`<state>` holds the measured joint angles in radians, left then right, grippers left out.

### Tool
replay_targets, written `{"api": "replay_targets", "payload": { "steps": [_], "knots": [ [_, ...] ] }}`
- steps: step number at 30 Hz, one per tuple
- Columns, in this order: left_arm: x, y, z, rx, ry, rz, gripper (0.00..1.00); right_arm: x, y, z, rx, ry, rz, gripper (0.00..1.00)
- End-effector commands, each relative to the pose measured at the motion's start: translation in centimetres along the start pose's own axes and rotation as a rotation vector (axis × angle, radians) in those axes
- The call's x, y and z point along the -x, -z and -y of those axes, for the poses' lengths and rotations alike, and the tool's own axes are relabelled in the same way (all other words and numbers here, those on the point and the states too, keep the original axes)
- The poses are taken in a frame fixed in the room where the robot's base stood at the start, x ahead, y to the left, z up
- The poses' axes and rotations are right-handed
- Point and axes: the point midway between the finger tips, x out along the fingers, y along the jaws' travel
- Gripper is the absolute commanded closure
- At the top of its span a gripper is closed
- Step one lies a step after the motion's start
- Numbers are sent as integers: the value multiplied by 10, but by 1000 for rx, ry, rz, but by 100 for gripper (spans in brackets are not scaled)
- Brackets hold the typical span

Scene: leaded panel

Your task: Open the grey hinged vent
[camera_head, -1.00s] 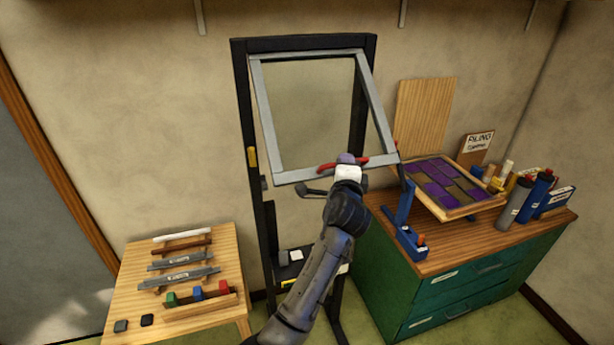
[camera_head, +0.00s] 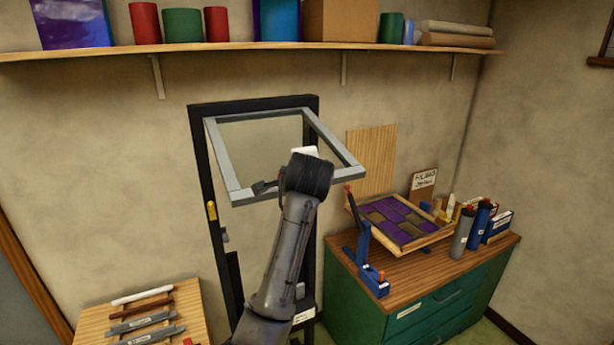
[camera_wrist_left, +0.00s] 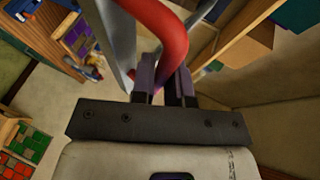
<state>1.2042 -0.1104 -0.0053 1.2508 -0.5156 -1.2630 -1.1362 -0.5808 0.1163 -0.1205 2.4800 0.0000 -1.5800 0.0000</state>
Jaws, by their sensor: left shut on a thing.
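The grey hinged vent (camera_head: 222,155) is a square metal frame in the upper part of a tall black frame (camera_head: 199,150). It is swung out and up at a steep tilt, with its lower bar well away from the black frame. My left gripper is shut on the vent's red curved handle (camera_wrist_left: 168,28), with the dark fingers (camera_wrist_left: 165,88) around it in the left wrist view. In the head view my left arm hides the handle and the fingers. A small dark lever (camera_head: 263,187) shows on the lower bar. My right gripper is in neither view.
A wall shelf (camera_head: 250,50) with cans and boxes runs above the vent. A green cabinet (camera_head: 415,315) at right carries a purple leaded panel (camera_head: 398,218), blue stand (camera_head: 371,278) and bottles (camera_head: 475,225). A small wooden table (camera_head: 95,320) with tools stands lower left.

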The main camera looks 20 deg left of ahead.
Motion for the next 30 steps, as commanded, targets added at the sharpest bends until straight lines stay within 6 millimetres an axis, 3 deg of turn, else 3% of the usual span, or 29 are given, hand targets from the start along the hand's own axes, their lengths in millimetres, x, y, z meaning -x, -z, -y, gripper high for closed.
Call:
{"api": "replay_targets", "payload": {
  "steps": [9, 10, 17, 25, 30],
  "knots": [
    [-1, -5, 6, 0, 11, 6, 100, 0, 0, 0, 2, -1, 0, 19],
    [-2, -5, 5, 0, 11, 6, 82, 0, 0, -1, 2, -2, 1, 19],
    [-1, -4, 4, 1, 8, 4, 61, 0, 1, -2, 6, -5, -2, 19],
    [1, -2, 1, 1, 5, 2, 61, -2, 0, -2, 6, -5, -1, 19],
    [18, -2, -2, 2, 8, 1, 61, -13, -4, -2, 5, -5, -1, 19]
  ]
}}
